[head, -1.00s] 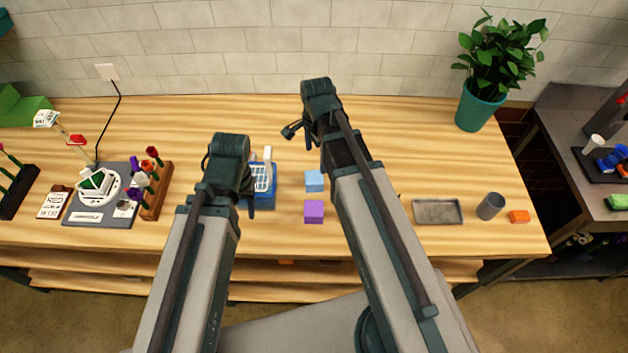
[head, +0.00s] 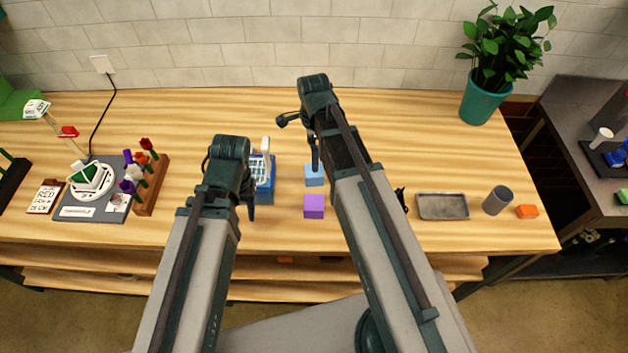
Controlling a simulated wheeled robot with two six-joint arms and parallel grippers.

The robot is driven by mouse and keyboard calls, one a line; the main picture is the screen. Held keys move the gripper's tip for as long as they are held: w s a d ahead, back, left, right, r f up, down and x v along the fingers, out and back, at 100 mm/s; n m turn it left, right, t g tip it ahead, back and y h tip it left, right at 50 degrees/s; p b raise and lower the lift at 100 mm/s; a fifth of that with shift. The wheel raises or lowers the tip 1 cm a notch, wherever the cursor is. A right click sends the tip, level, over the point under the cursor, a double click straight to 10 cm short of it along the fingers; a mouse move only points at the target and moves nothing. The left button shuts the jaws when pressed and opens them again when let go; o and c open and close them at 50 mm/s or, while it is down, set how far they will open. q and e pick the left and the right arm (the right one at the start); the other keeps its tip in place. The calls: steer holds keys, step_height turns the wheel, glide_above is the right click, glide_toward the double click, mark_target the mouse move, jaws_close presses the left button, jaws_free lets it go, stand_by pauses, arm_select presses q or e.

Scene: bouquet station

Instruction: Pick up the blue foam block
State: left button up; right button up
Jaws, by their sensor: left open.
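The blue foam block (head: 314,177) is a light blue cube on the wooden table, near the middle of the head view. The right arm's link passes close to its right side in the picture. My left gripper (head: 248,198) is dark, open and empty, to the left of the block and apart from it. It overlaps the blue box with a white grid in the picture.
A purple block (head: 314,206) sits just in front of the blue one. The blue gridded box (head: 265,187) stands to the left. A flower rack (head: 150,190) is at left; bare wood lies behind.

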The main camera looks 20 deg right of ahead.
arm_select(q)
step_height(320, 180, down, 4)
steer(key=b, duration=0.3)
arm_select(e)
step_height(320, 180, down, 4)
steer(key=shift+f, duration=0.1)
arm_select(q)
step_height(320, 180, down, 5)
steer(key=b, duration=0.5)
steer(key=shift+f, duration=0.2)
arm_select(e)
step_height(320, 180, down, 5)
steer(key=shift+w+f, duration=0.1)
arm_select(q)
steer(key=shift+r, duration=0.1)
arm_select(e)
steer(key=shift+c, duration=0.2)
steer(key=c, duration=1.2)
arm_select(q)
steer(key=shift+r, duration=0.15)
arm_select(e)
steer(key=shift+r, duration=0.2)
steer(key=shift+c, duration=0.2)
step_height(320, 180, up, 10)
steer(key=p, duration=1)
arm_select(q)
step_height(320, 180, up, 10)
